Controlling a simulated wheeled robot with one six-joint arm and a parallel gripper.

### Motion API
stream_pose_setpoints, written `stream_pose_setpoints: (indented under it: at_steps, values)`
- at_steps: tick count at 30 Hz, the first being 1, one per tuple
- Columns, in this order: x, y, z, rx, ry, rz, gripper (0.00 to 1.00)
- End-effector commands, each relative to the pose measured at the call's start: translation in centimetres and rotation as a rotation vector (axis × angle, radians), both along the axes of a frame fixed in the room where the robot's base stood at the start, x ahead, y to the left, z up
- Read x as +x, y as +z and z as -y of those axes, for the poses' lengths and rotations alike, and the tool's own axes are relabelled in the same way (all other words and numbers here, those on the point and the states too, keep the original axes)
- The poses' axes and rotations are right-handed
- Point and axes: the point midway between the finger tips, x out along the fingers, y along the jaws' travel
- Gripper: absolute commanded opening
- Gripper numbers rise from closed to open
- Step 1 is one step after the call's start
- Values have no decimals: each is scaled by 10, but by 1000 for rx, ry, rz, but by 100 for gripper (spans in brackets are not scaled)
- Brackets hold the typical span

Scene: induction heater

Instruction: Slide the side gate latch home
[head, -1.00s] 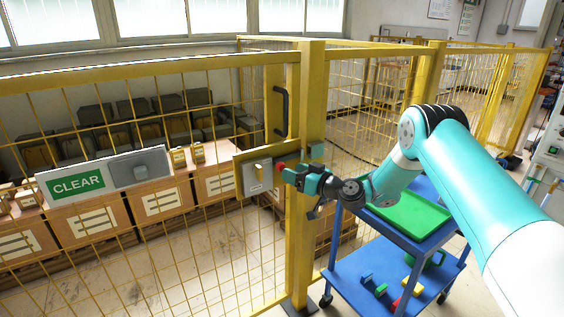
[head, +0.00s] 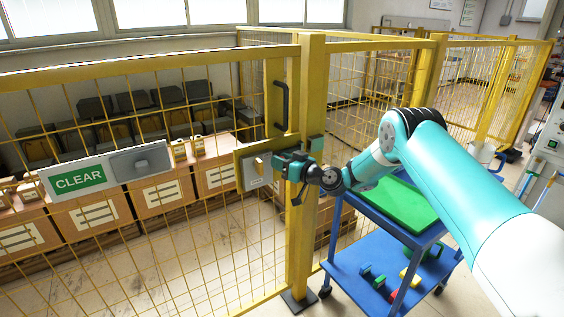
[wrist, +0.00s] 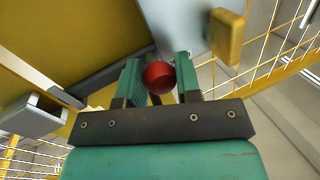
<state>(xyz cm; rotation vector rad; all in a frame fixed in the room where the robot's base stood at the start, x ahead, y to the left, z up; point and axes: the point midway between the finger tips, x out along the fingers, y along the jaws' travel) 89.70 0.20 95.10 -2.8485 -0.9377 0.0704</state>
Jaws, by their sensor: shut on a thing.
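The side gate latch has a red round knob (wrist: 159,77), which sits between the two green fingers of my gripper (wrist: 160,80) in the wrist view. My gripper (head: 282,164) is shut on the knob at the gate's edge beside the yellow post; it hides the knob in the head view. The latch's pale grey plate (head: 254,172) with a small yellow block (head: 259,163) is just left of my gripper. Both also show at the top of the wrist view, the plate (wrist: 172,22) and the block (wrist: 228,38). The bolt's position in its keeper cannot be told.
The yellow gate post (head: 302,230) stands right behind my gripper. A black handle (head: 281,106) is above it. A blue cart (head: 375,240) with a green tray (head: 402,205) stands to the right, under my arm.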

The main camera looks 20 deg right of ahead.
Motion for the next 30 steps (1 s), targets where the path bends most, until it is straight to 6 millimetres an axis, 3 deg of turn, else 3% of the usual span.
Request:
stream_pose_setpoints:
  at_steps: [5, 15, 27, 28, 30]
  values:
    - [3, -4, 9, -1, -2, 4, 0]
    - [19, -4, 56, -1, -3, 5, 0]
    - [21, 1, 65, -3, -8, 3, 0]
    - [21, 1, 66, -3, -9, 3, 38]
    - [21, 1, 66, -2, -9, 4, 55]
